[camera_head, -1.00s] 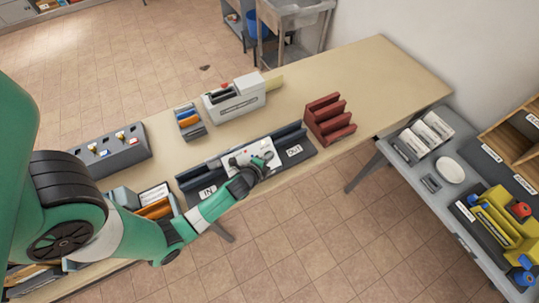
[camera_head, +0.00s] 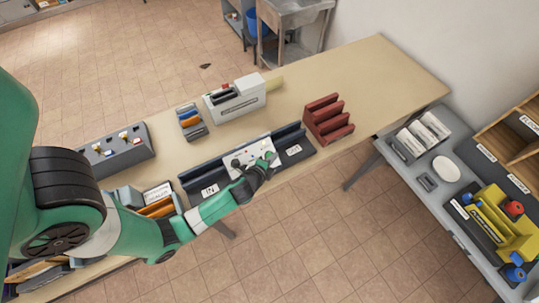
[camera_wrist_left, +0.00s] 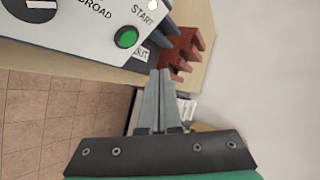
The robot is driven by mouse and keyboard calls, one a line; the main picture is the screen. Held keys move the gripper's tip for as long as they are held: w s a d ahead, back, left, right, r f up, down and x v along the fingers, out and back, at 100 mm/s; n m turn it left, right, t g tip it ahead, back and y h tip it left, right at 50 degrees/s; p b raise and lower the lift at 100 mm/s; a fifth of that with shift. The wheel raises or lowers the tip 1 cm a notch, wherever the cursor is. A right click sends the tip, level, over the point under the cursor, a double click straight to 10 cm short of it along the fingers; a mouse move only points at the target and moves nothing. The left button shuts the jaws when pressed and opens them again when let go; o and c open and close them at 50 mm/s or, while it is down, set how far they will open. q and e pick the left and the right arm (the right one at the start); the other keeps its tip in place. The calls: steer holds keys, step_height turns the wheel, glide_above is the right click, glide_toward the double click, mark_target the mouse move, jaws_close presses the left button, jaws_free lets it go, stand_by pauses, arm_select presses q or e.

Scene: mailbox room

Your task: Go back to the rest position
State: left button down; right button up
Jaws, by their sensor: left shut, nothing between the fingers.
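My left gripper (camera_head: 270,157) is at the front right of the white control panel (camera_head: 250,152) on the long table. In the left wrist view its fingers (camera_wrist_left: 158,72) are shut together with nothing between them. They stand near the panel's green START button (camera_wrist_left: 127,38), apart from it in the picture. The panel sits between the IN and OUT labels of the dark tray (camera_head: 292,150). My right gripper is not in view.
A red slotted rack (camera_head: 328,118) stands right of the panel. A white machine (camera_head: 235,98) and a grey box with switches (camera_head: 115,150) are behind and left. A grey side table (camera_head: 440,195) holds a yellow device (camera_head: 505,222). The table's far right is bare.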

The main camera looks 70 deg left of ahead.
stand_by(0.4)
arm_select(q)
steer(key=w+d+r+t+p, duration=0.25)
steer(key=w+r, duration=0.45)
steer(key=r, duration=0.4)
steer(key=w+d+r+t+p, duration=0.1)
steer(key=w+r+t, duration=0.2)
steer(key=w+r, duration=0.65)
steer(key=w+d+r+n+t+p, duration=0.1)
steer(key=w+d+r+t, duration=0.15)
steer(key=r, duration=0.85)
steer(key=w+d+r+t+p, duration=0.1)
steer(key=d+r+t+p, duration=0.15)
steer(key=r, duration=0.85)
steer(key=s+d+r+n+t+h, duration=0.1)
steer(key=s+d+r+n+t, duration=0.15)
steer(key=r, duration=0.85)
steer(key=s+d+r+n+t+h, duration=0.15)
steer(key=d+r, duration=0.25)
steer(key=r, duration=0.7)
steer(key=s+d+r+n+t+h, duration=0.1)
steer(key=s+d+r+t+h, duration=0.1)
steer(key=s+r, duration=0.3)
steer(key=s+d+r+n+t+h+p, duration=0.1)
steer(key=s+d+r+h, duration=0.3)
steer(key=r, duration=0.5)
steer(key=shift+s+d+r+n+t+h+p, duration=0.15)
steer(key=shift+s+d+n+t+h+p, duration=0.2)
steer(key=shift+s+n+t+h, duration=0.5)
